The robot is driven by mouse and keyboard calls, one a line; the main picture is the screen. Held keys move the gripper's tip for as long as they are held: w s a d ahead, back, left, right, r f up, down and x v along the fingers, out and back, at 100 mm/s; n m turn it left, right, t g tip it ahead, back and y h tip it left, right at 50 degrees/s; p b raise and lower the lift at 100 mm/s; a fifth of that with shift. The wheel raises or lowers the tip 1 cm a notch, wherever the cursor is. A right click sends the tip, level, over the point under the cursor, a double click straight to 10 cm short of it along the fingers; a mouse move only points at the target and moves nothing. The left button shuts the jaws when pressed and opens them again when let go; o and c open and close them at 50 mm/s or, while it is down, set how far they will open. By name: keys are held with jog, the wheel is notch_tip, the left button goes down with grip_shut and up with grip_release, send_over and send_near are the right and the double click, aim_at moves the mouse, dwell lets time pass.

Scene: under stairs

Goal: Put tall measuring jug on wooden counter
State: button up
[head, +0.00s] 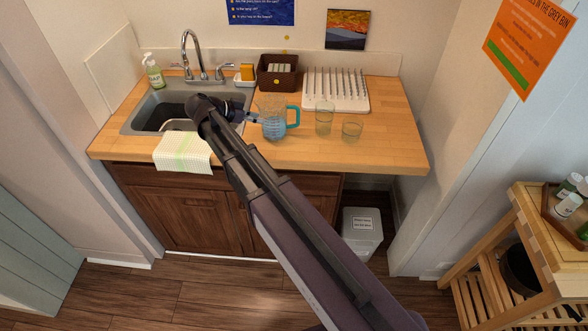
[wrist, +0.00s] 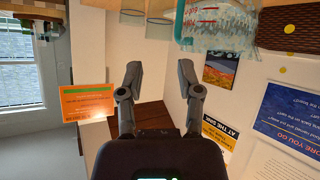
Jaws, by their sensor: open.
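The tall measuring jug (head: 273,123) is clear, with a blue handle, and stands upright on the wooden counter (head: 385,150) just right of the sink. In the wrist view the jug (wrist: 210,22) shows red markings and is cut off by the top edge. My gripper (head: 252,117) is at the jug's left side in the head view, partly hidden by my arm. In the wrist view my gripper (wrist: 159,72) is open, with nothing between its fingers. I cannot tell whether it touches the jug.
Two clear glasses, one taller (head: 324,120) and one shorter (head: 351,131), stand right of the jug. A white drying rack (head: 350,104) and brown caddy (head: 268,73) are behind. The sink (head: 145,118) and a cloth (head: 183,154) are left. The counter's right front is clear.

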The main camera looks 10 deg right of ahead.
jog(key=s+d+f+n+y, duration=0.3)
jog(key=s+n+y, duration=0.1)
jog(key=s, duration=0.3)
jog(key=s+d+f+n+g+y, duration=0.1)
jog(key=s+d+f+n+y, duration=0.2)
jog(key=s+n, duration=0.2)
jog(key=s+d+f+n+g+y, duration=0.1)
jog(key=s+d+f+n+y, duration=0.2)
jog(key=s, duration=0.6)
jog(key=shift+n+y, duration=0.8)
